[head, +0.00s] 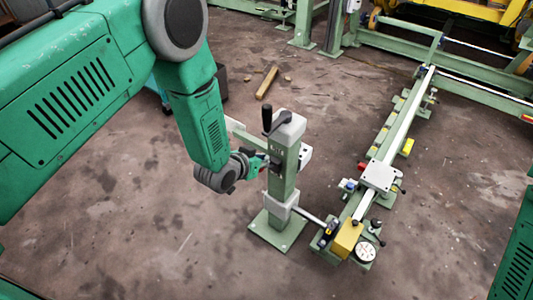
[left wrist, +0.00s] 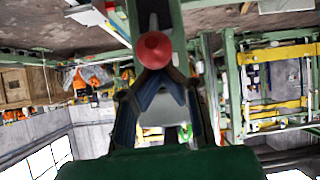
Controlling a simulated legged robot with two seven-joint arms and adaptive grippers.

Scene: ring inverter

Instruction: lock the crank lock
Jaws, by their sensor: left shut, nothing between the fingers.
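A green post (head: 283,180) with a pale cap stands on a square base plate on the floor in the middle of the head view. A black crank handle (head: 267,119) sticks up at the left of its top. My left gripper (head: 262,164) is beside the post's upper left side, below the crank handle, partly hidden by my wrist. In the left wrist view, my left gripper (left wrist: 153,76) has its fingers drawn together. A red round knob (left wrist: 153,49) shows just beyond the fingertips; contact cannot be told. My right gripper is out of view.
A long green rail (head: 400,125) with a yellow block (head: 347,238) and a dial (head: 365,251) lies to the right of the post, joined to it by a rod. A wooden stick (head: 267,82) lies on the floor behind. Green and yellow frames stand at the back. The floor at front left is clear.

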